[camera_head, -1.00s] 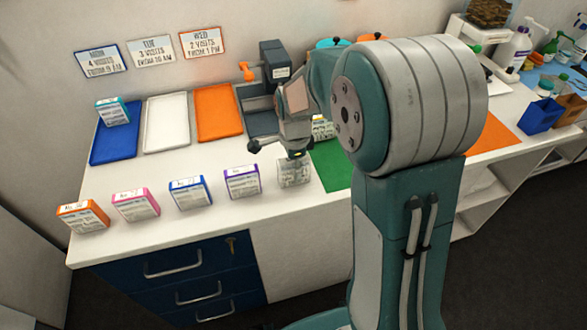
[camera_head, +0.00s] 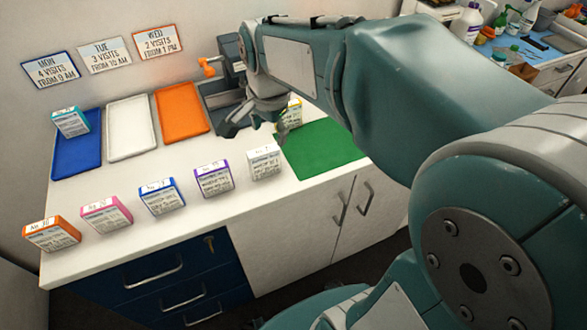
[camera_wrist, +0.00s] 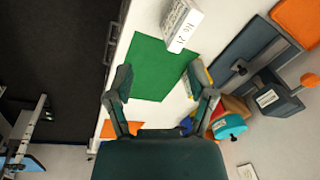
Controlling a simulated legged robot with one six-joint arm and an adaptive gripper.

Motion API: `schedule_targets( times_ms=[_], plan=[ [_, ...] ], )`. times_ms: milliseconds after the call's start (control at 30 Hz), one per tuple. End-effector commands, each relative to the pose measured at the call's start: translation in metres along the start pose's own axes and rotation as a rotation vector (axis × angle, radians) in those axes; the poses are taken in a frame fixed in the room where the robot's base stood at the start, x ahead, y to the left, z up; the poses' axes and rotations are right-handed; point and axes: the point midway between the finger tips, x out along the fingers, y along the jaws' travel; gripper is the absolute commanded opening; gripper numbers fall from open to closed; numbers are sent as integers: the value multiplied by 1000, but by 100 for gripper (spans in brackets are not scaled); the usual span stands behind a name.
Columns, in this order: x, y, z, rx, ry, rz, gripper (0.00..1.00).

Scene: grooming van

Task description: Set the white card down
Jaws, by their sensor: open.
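The white card (camera_head: 265,162) stands upright on the white counter at the right end of a row of cards, left of the green mat. In the wrist view it shows at the top (camera_wrist: 182,25), beyond my fingertips and apart from them. My gripper (camera_head: 255,132) is open and empty, above the counter behind the white card. In the wrist view its two fingers (camera_wrist: 158,80) are spread over the green mat, with nothing between them.
Purple (camera_head: 213,178), blue (camera_head: 161,196), pink (camera_head: 106,213) and orange (camera_head: 51,234) cards stand left of it. Blue, white (camera_head: 131,128) and orange trays lie behind. A yellow-edged card (camera_head: 293,112) stands close behind my gripper. The green mat (camera_head: 322,150) is clear.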

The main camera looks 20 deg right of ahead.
Motion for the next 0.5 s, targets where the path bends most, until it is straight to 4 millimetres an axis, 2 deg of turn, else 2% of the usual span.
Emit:
schedule_targets(
  times_ms=[33, 200, 400, 500],
  plan=[
    [-10, 13, 7, -89, 18, -30, 70],
    [-28, 52, 28, -431, 93, -108, 70],
    [-35, 96, 52, -815, 211, -165, 70],
    [-34, 110, 60, -953, 260, -175, 70]
  ],
)
